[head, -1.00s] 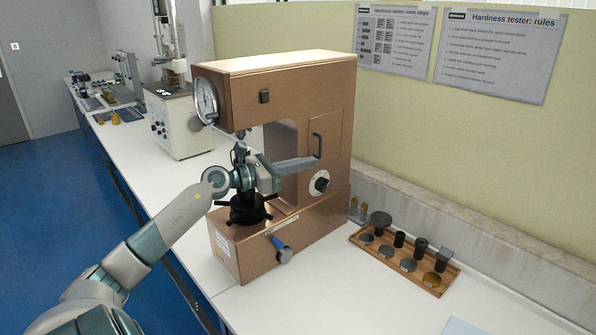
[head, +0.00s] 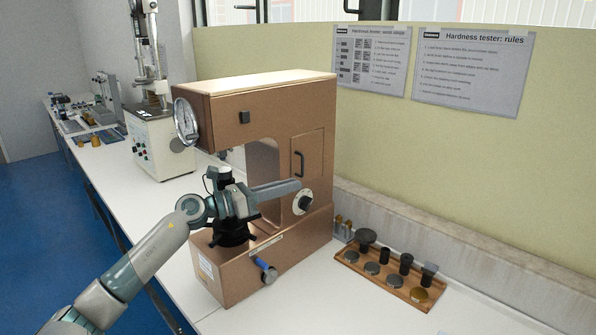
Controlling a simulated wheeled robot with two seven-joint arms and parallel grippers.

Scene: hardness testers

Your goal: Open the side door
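The copper-brown hardness tester (head: 270,105) stands on the white bench. Its side door (head: 313,150) is a flat panel on the side facing right, with a dark upright handle (head: 299,163). The door looks closed, flush with the housing. My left gripper (head: 298,185) reaches across the front of the tester, its grey fingers pointing right. The fingertips show just below the handle, over the lower part of the door, apart from the handle in the picture. Whether the fingers are open or shut cannot be made out. My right gripper is not in view.
A dial knob (head: 303,203) sits just below the fingertips. A blue-handled lever (head: 265,270) sticks out of the base. A wooden tray (head: 345,259) with several weights and discs stands to the right. A second tester (head: 158,142) stands behind left. The bench's front right is clear.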

